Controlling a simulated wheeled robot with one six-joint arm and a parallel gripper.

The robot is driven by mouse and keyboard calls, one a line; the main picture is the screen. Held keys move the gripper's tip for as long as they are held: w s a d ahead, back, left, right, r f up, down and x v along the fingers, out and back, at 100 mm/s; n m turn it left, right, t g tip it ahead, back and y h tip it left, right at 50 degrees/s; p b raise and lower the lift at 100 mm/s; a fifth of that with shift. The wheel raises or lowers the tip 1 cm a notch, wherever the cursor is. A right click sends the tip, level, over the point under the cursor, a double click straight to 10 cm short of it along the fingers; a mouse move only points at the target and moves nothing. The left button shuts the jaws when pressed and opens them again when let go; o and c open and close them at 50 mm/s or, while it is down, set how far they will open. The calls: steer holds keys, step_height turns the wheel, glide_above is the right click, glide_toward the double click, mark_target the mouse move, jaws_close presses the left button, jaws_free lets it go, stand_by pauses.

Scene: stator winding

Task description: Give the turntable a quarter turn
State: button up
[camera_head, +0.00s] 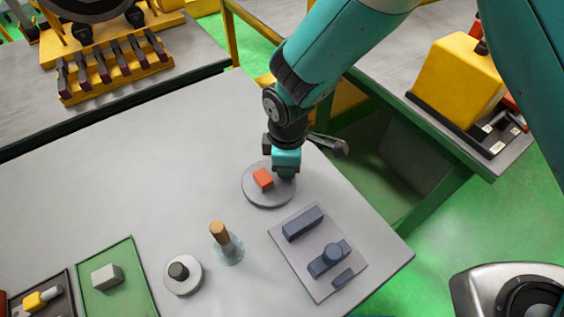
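The turntable (262,199) is a round grey disc on the table, near its right side. A small orange-red block (263,179) sits on top of it, left of its centre. My gripper (287,172) points down at the back right part of the disc. Its lower end overlaps the disc's rim in the picture, and I cannot tell whether it touches. The fingers are dark, small and partly hidden by the teal part of the gripper, so their opening does not show.
A grey plate (323,286) with dark blue parts lies in front of the turntable. A bottle with a tan top (222,238) and a white round base with a dark knob (183,276) stand front left. A green tray (124,293) is further left. The table's back left is clear.

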steer(key=o, duration=0.9)
steer(key=shift+r, duration=0.1)
step_height(320, 180, up, 17)
steer(key=shift+r+b, duration=0.15)
steer(key=shift+b, duration=0.75)
